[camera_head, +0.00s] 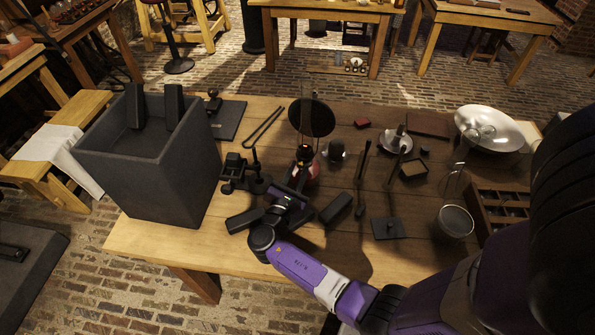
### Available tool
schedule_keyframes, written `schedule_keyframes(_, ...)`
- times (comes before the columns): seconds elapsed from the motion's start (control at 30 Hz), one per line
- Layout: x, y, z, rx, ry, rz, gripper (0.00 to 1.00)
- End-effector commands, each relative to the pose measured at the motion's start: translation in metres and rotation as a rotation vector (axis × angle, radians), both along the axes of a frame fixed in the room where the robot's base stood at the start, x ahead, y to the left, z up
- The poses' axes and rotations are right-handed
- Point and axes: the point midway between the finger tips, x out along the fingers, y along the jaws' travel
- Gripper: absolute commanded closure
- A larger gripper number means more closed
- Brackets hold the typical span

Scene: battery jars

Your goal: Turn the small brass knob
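I cannot make out the small brass knob in this view; it is too small, too dark or hidden. My gripper (300,182) is over the middle of the wooden table, at the end of my purple arm, pointing away from me. Just beyond its tip are a small dark red rounded thing (312,171) and an upright dark disc (312,118). A dark clamp-like apparatus (240,172) stands just left of my gripper. The fingers are dark and blend with the things behind them, so I cannot tell their opening or any contact.
A large dark grey open box (150,165) stands at the table's (150,245) left end. Two black blocks (245,220) (336,208) flank my wrist. To the right are a plate with a post (388,228), a mesh strainer (455,221), a metal bowl (490,130) and a compartment tray (482,212).

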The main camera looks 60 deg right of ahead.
Motion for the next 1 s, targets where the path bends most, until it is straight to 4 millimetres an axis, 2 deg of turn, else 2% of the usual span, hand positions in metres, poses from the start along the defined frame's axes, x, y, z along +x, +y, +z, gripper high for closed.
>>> schedule_keyframes(0.37,0.000,0.003,0.000,-0.001,-0.001,0.001,0.72)
schedule_keyframes(0.8,-0.009,0.066,0.001,-0.001,0.000,0.002,0.72)
schedule_keyframes(1.0,-0.011,0.077,0.002,-0.001,-0.001,0.000,0.72)
